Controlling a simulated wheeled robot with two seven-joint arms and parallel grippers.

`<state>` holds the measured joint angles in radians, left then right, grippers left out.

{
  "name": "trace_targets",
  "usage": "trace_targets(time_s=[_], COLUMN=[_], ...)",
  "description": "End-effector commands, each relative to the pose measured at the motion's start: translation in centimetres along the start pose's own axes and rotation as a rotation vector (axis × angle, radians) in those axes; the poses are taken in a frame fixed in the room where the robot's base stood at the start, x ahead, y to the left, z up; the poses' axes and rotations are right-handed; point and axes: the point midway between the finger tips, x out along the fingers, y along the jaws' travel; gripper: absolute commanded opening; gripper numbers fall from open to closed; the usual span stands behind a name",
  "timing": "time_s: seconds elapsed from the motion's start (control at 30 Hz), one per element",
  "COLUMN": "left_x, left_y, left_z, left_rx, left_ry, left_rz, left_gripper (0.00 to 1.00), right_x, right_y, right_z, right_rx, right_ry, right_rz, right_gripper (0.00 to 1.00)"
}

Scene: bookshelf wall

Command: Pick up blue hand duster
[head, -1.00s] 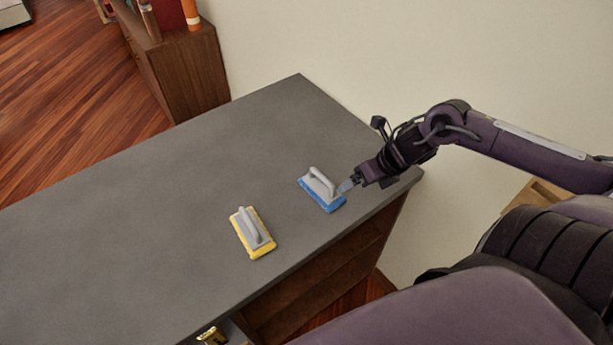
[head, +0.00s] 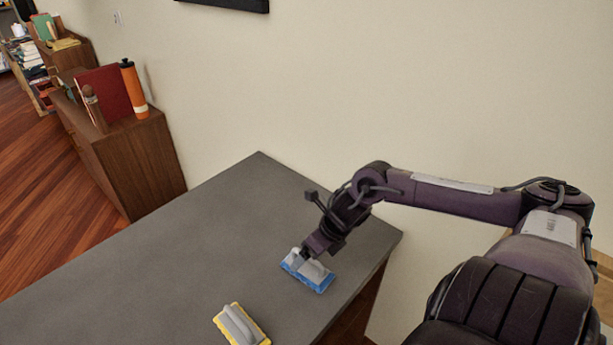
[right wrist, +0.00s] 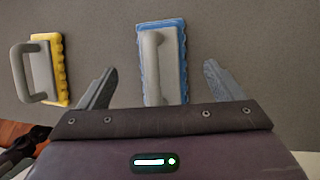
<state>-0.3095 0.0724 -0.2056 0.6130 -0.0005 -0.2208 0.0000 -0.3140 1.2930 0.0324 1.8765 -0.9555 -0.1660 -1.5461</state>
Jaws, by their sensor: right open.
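The blue hand duster (head: 318,277) has a grey handle and a blue pad and lies on the grey counter (head: 190,235), near its right edge. My right gripper (head: 301,258) is over it, and its fingers partly hide the handle in the head view. In the right wrist view the blue duster (right wrist: 163,60) lies ahead and between the two open fingers of my right gripper (right wrist: 160,85). Whether the fingers touch it I cannot tell. My left gripper is not in view.
A yellow duster (head: 241,325) with a grey handle lies on the counter nearer to me, and at the left in the right wrist view (right wrist: 40,70). A low brown cabinet (head: 135,165) with an orange bottle (head: 133,88) stands beyond. A wall runs behind the counter.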

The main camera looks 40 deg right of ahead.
Motion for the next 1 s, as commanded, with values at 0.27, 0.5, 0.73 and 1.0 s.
trace_targets(time_s=[0.27, 0.5, 0.73, 1.0], left_x=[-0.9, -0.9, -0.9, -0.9], left_y=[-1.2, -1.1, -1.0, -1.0], left_z=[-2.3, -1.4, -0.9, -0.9], left_rx=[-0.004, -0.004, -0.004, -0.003], left_ry=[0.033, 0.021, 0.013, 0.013], left_rz=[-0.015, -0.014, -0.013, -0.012], left_gripper=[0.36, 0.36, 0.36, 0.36], right_x=[3.0, 3.9, 3.9, 3.9], right_y=[0.0, 0.0, 0.0, 0.0], right_z=[0.1, 0.0, -0.1, -0.1], right_rx=[0.004, -0.001, -0.001, -0.001], right_ry=[-0.003, 0.000, 0.001, 0.001], right_rz=[0.003, 0.001, 0.000, 0.000], right_gripper=[0.88, 0.88, 0.75, 0.39])
